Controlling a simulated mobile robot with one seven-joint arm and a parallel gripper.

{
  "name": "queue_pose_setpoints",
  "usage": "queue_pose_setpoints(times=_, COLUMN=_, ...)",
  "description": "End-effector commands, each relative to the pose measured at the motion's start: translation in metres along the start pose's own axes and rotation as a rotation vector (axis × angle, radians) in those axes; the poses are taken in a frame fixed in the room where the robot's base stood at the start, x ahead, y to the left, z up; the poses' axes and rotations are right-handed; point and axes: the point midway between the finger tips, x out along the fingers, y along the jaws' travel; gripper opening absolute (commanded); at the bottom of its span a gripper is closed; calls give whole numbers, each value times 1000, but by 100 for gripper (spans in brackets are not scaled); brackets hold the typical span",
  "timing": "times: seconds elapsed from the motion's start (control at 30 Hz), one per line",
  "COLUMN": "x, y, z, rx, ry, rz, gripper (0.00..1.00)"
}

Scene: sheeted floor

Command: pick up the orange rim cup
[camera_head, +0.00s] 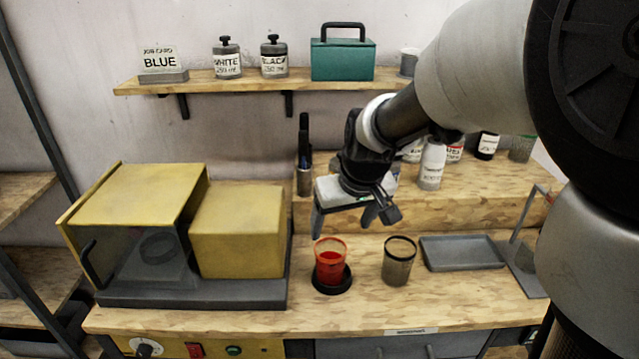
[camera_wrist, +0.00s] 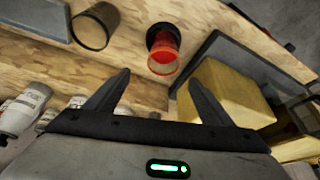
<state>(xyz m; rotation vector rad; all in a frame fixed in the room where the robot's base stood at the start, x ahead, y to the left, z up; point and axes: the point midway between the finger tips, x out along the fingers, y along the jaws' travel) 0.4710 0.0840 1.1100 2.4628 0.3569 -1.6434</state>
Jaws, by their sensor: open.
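The orange rim cup (camera_head: 330,262) is clear, with red contents, and stands upright on a round black base on the wooden bench. It also shows in the wrist view (camera_wrist: 163,52), ahead of my fingers. My gripper (camera_head: 343,220) is above and just behind the cup, pointing down, and does not touch it. In the wrist view my gripper (camera_wrist: 158,88) has its two fingers spread wide with nothing between them. A second clear cup with a black rim (camera_head: 398,262) stands to the right of the orange rim cup.
A yellow machine (camera_head: 240,232) stands close on the left. A grey tray (camera_head: 462,252) lies on the right. Behind is a raised wooden shelf (camera_head: 470,195) with bottles, including a white one (camera_head: 431,165). The bench front (camera_head: 250,322) is clear.

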Motion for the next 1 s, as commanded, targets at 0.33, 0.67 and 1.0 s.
queue_pose_setpoints(times=0.33, x=78, y=0, z=2, rx=1, ry=-5, rz=2, gripper=75)
queue_pose_setpoints(times=0.67, x=109, y=-1, z=2, rx=1, ry=-1, rz=0, gripper=75)
queue_pose_setpoints(times=1.0, x=154, y=-8, z=5, rx=1, ry=-2, rz=1, gripper=75)
